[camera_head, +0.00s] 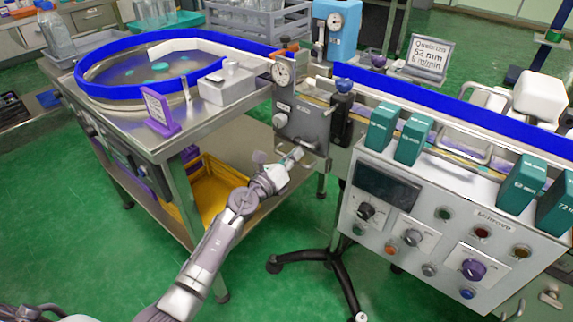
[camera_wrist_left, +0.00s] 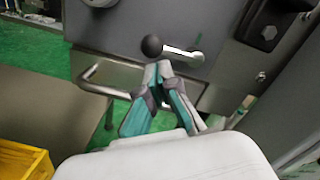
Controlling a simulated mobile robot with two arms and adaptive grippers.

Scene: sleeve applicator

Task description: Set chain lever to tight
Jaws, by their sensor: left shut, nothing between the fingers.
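A short metal lever with a black ball knob (camera_wrist_left: 152,46) sticks out to the left from its pivot on the front of a grey machine housing (camera_head: 304,120). My left gripper (camera_head: 296,156) is in front of the lower part of this housing. In the left wrist view its teal-padded fingers (camera_wrist_left: 158,68) are shut with nothing between them. The fingertips appear just below the knob and rod; I cannot tell whether they touch. No label on the lever is readable, so I cannot confirm it is the chain lever. My right gripper is not in view.
A bent metal handle (camera_wrist_left: 95,82) is left of my fingers. A control panel (camera_head: 400,240) with knobs and buttons stands to the right. A steel table (camera_head: 180,140) with a blue-rimmed round bowl (camera_head: 150,75) is at the left, above a yellow crate (camera_head: 215,185).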

